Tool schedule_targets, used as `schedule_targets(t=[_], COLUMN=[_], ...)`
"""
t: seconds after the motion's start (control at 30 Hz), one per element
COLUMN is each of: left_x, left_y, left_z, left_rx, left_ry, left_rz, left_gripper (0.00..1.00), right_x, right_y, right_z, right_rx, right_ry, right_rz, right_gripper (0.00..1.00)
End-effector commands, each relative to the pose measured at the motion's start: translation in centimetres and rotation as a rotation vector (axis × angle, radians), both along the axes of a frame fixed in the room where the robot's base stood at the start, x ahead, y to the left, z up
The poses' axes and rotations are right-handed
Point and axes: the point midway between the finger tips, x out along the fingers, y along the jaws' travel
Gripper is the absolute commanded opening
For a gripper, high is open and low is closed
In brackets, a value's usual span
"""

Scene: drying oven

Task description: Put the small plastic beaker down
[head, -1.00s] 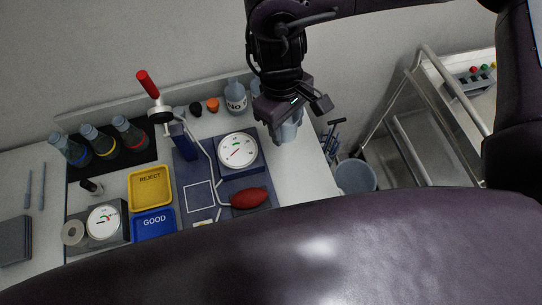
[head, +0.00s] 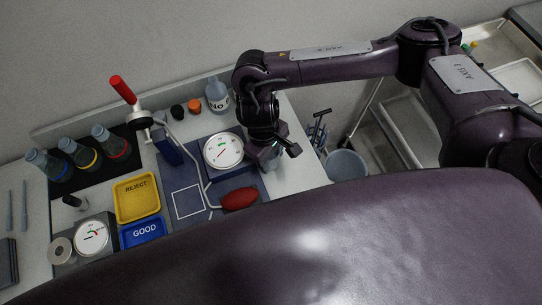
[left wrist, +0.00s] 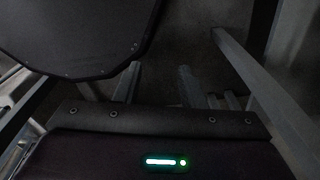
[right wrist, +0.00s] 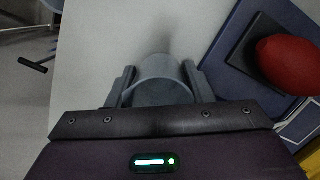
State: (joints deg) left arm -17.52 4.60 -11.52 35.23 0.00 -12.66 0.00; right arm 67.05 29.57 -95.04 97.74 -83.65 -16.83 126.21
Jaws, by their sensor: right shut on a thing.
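The small plastic beaker (right wrist: 160,80) is clear and greyish and sits between the two fingers of my right gripper (right wrist: 160,88) in the right wrist view. The gripper is shut on its sides. In the head view my right gripper (head: 275,153) is low over the white bench top, right of the round dial gauge, and the beaker (head: 273,162) shows partly under it. I cannot tell whether its base touches the bench. My left gripper (left wrist: 156,82) shows only in the left wrist view, fingers apart, with nothing between them.
A blue mat with the dial gauge (head: 223,150) and a red rubber bulb (head: 240,199) lies left of the beaker. A labelled bottle (head: 217,97) stands behind. The bench's right edge is close, with a grey bin (head: 346,165) beyond it. Bare white bench (head: 299,178) lies around the beaker.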

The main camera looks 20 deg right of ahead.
Motion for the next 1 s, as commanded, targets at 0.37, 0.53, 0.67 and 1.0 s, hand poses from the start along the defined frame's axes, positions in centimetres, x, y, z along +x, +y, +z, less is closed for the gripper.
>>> schedule_targets(t=[0.37,0.53,0.67,1.0], left_x=[1.2,1.2,1.1,0.8], left_y=[-0.1,-0.1,0.0,0.0], left_z=[0.0,0.0,0.0,0.6], left_rx=[-0.002,-0.001,-0.001,0.0], left_ry=[-0.019,-0.018,-0.016,-0.011], left_rz=[0.0,0.001,0.001,0.001], left_gripper=[0.36,0.36,0.36,0.36], right_x=[0.0,0.0,0.0,0.6], right_y=[0.0,0.0,0.0,0.2], right_z=[-0.5,-0.6,-0.6,2.3], right_rx=[0.0,0.001,0.001,0.0], right_ry=[0.0,-0.001,-0.001,-0.007], right_rz=[0.0,0.001,0.0,0.003], right_gripper=[0.25,0.56,0.56,0.56])
